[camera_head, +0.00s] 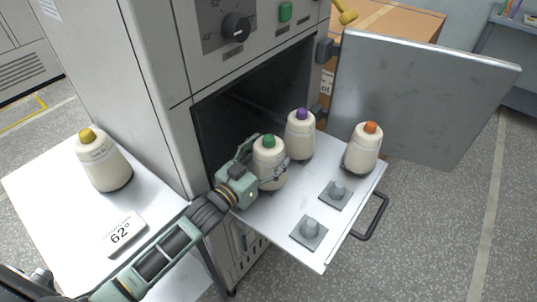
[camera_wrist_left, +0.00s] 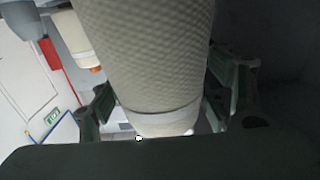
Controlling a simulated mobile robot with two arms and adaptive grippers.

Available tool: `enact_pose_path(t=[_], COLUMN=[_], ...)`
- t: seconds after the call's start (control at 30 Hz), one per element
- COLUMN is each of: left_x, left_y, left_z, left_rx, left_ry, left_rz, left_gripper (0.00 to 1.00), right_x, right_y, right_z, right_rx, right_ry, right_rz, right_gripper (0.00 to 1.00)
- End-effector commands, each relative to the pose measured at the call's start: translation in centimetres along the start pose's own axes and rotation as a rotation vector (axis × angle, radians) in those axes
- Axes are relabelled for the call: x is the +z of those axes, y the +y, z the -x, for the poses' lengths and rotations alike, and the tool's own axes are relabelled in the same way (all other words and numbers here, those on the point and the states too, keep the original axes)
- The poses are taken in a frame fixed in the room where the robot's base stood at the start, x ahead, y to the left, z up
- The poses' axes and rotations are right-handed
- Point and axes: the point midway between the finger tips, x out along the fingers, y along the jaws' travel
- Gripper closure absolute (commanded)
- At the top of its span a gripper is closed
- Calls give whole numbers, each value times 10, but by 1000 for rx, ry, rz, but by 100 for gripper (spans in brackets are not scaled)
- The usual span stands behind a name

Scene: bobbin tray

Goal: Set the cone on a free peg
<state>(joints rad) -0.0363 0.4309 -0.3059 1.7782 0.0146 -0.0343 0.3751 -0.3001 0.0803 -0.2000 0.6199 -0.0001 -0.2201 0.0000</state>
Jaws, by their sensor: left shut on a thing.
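My left gripper (camera_head: 270,167) is shut around the cream cone with the green top (camera_head: 268,152), at the back left of the pull-out tray (camera_head: 268,218). In the left wrist view this cone (camera_wrist_left: 150,60) fills the middle between the two fingers. I cannot tell whether its base touches the tray or a peg. A purple-topped cone (camera_head: 300,135) and an orange-topped cone (camera_head: 363,148) stand upright on the tray. My right gripper is not in view.
The tray sticks out of the open cabinet (camera_head: 190,75). Its open door (camera_head: 420,95) stands behind, and a black handle (camera_head: 374,218) is on the tray's right edge. A yellow-topped cone (camera_head: 104,163) and a "62°" sign (camera_head: 122,233) are on the white left table (camera_head: 52,190).

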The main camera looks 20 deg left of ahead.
Motion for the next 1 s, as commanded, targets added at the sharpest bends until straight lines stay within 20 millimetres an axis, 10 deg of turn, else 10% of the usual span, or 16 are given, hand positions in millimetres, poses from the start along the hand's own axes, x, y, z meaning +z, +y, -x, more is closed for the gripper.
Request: enact_pose_path(t=[0.37,0.4,0.63,1.0], left_x=[7,6,7,9], left_y=[0,0,0,0], left_z=[0,0,0,0], left_rx=[1,1,0,0], left_ry=[4,4,2,-3], left_rz=[0,0,0,0], left_gripper=[68,28,8,8], right_x=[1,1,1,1], right_y=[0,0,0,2], right_z=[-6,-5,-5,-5], right_rx=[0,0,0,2], right_ry=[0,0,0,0], right_rz=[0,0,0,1], right_gripper=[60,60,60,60])
